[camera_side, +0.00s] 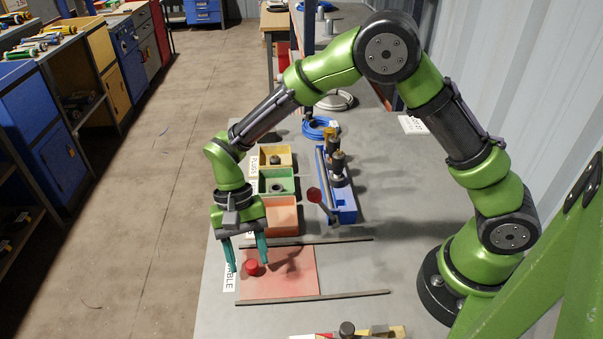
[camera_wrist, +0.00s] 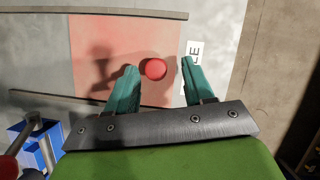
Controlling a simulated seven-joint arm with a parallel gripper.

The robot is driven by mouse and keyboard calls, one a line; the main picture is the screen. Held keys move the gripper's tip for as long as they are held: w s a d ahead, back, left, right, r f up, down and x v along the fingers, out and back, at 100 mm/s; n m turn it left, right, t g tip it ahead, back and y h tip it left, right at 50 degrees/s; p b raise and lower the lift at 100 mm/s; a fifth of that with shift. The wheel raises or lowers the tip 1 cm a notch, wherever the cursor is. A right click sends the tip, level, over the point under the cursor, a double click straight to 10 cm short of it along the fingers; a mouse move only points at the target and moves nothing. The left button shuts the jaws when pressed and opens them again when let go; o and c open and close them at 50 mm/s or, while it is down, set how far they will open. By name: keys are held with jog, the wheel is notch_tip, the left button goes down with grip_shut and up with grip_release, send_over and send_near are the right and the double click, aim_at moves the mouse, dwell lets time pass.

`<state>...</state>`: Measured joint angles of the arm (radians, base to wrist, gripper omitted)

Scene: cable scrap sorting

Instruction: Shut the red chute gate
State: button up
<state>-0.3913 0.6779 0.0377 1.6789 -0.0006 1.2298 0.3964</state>
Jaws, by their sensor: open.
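The red chute gate (camera_side: 296,284) is a flat reddish panel between two dark rails, at the left part of the rails in the side view. It also shows in the wrist view (camera_wrist: 98,35). A round red knob (camera_side: 252,268) stands on it near its left edge; in the wrist view the knob (camera_wrist: 156,69) appears between the fingertips. My gripper (camera_side: 247,267) points down with its teal fingers open, one on each side of the knob. The wrist view shows gaps between the knob and both fingers (camera_wrist: 160,75). Exact fingertip height is hard to tell.
The rails (camera_side: 315,298) run right past the panel over bare grey table. Yellow, green and orange bins (camera_side: 281,222) stand behind the gate. A blue fixture (camera_side: 345,205) with a red-knobbed lever (camera_side: 314,195) is behind right. A partly hidden label (camera_side: 229,278) lies at the table's left edge.

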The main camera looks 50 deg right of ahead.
jog(key=v, duration=1.6)
jog(key=shift+w+d, duration=0.1)
jog(key=shift+w, duration=0.05)
jog(key=s+d+r+n+t, duration=0.1)
jog(key=s+d+r+t, duration=0.2)
jog(key=s+d+t, duration=0.2)
jog(key=s+d+r+n+t, duration=0.1)
jog(key=s+d+r+t, duration=0.3)
jog(key=s+d, duration=0.7)
jog(key=shift+s+t, duration=0.45)
jog(key=shift+t, duration=0.55)
